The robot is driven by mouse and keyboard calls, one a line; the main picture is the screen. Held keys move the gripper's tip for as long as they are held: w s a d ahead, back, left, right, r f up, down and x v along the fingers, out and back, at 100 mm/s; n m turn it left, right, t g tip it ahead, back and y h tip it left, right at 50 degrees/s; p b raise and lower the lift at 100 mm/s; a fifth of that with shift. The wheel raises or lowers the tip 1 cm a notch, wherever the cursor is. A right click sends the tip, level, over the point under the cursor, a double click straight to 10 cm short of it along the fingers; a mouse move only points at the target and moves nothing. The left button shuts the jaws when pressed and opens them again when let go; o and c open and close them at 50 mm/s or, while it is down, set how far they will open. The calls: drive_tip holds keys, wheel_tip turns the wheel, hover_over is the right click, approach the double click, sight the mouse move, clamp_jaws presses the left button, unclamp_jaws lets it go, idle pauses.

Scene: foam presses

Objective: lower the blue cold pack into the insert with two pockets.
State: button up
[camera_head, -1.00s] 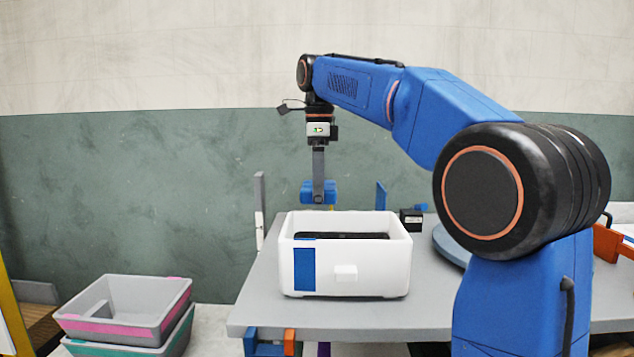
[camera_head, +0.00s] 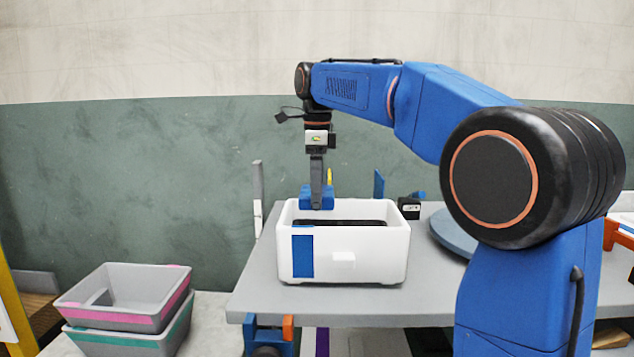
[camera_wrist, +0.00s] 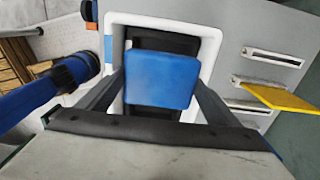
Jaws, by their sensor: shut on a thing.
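The blue cold pack (camera_head: 317,197) is held between the fingers of my gripper (camera_head: 316,190), just above the back part of the white foam box. It also shows in the wrist view (camera_wrist: 160,79), between the two dark fingers of my gripper (camera_wrist: 158,84). The white box (camera_head: 345,265) stands on the grey table, with a blue patch on its front. A dark insert (camera_head: 345,223) shows inside the box; in the wrist view its black parts (camera_wrist: 165,42) appear around the pack. The pack hides its middle, so I cannot make out both pockets.
A grey table (camera_head: 300,305) bears the box. A small black device (camera_head: 409,208) and a blue-grey round plate (camera_head: 453,234) are to the right. An upright grey post (camera_head: 258,200) stands behind left. Stacked grey bins (camera_head: 125,300) are at lower left. A yellow panel (camera_wrist: 278,98) shows in the wrist view.

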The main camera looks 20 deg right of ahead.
drive_tip(key=shift+f, duration=3.5)
drive_tip(key=o, duration=1.2)
wheel_tip(320, 180, up, 17)
drive_tip(key=shift+r, duration=0.15)
